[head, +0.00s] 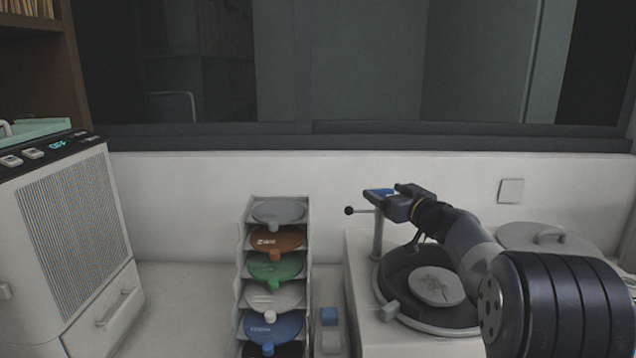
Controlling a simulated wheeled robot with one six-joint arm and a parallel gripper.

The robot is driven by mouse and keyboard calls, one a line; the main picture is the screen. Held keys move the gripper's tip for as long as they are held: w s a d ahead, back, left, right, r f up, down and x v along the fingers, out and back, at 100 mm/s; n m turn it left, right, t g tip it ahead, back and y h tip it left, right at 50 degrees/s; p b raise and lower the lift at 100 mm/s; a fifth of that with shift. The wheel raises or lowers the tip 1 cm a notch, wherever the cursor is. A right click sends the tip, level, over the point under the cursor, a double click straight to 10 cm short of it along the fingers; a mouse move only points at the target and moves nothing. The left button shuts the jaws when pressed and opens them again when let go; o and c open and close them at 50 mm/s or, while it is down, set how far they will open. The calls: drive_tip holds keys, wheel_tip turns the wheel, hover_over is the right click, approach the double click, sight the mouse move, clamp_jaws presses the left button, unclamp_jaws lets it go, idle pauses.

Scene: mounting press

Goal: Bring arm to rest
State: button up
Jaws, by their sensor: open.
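My arm comes in from the lower right and reaches up and left over the press. My gripper (388,200) is open, at the top of the press's upright post (378,238). A short lever with a black ball knob (349,210) sticks out to the left there. A blue patch shows at the gripper's tip; I cannot tell whether the fingers touch anything. Below the arm, the press (362,300) has a dark round well (398,262) with a pale round piece (436,287) in it. My arm hides the right part of the well.
A round lid with a handle (548,238) lies behind my arm. A grey machine (75,235) stands far left. Bare counter (185,300) lies between it and the rack.

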drive_tip(key=shift+d+r+n+g+y+p, duration=0.15)
drive_tip(key=shift+r+n+g+y+p, duration=0.25)
drive_tip(key=shift+p, duration=2.25)
drive_tip(key=shift+s+d+f+b, duration=0.2)
drive_tip(key=shift+s+d+b, duration=0.1)
drive_tip(key=shift+s+b, duration=0.2)
drive_tip(key=shift+s+d+f+b, duration=0.25)
drive_tip(key=shift+s+b, duration=0.1)
drive_tip(key=shift+s, duration=0.15)
drive_tip(key=shift+r, duration=0.1)
drive_tip(key=shift+r, duration=0.1)
